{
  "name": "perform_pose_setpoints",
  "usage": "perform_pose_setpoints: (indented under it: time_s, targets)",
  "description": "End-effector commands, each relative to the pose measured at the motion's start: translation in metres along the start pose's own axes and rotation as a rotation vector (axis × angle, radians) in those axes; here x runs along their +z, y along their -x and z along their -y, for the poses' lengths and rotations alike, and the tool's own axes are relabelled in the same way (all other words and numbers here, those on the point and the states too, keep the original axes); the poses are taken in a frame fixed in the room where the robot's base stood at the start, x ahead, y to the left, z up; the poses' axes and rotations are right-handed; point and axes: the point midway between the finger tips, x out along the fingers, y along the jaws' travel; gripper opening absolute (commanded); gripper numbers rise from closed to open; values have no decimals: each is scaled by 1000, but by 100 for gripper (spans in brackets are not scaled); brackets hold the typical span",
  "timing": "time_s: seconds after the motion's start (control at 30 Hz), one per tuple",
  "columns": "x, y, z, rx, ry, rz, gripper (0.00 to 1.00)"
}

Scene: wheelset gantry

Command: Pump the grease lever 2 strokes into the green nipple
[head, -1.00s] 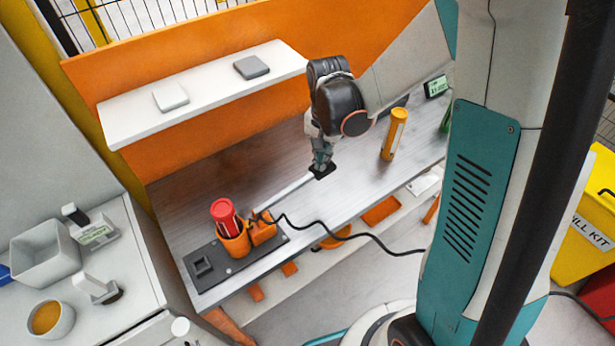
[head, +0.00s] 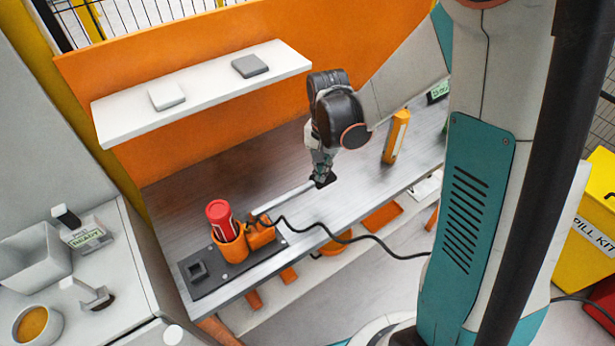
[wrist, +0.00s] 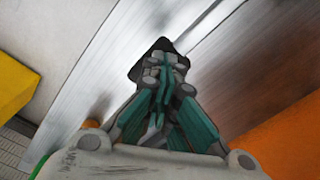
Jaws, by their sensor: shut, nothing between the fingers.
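The grease pump (head: 262,237) is an orange body beside a red cartridge (head: 219,212) in an orange cup, on a dark plate at the bench's left end. Its pale lever (head: 292,196) slopes up to the right, ending at a black tip below my gripper (head: 322,177). My gripper is shut with nothing between its fingers, right at that tip; whether they touch I cannot tell. In the wrist view the shut fingers (wrist: 166,68) are over the black tip (wrist: 148,62). I cannot make out a green nipple.
A black hose (head: 340,236) runs from the pump across the bench's front edge. A white shelf (head: 205,92) hangs behind. A yellow spill kit bin (head: 585,235) is at right.

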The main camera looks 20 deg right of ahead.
Motion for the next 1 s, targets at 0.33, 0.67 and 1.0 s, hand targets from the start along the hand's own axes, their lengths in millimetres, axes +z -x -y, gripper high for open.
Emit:
perform_pose_setpoints:
  time_s: [0.33, 0.67, 1.0]
  targets:
    - [0, 32, 0, 0, 0, 0, 0]
    - [0, 62, 0, 0, 0, 0, 0]
    - [0, 88, 0, 0, 0, 0, 0]
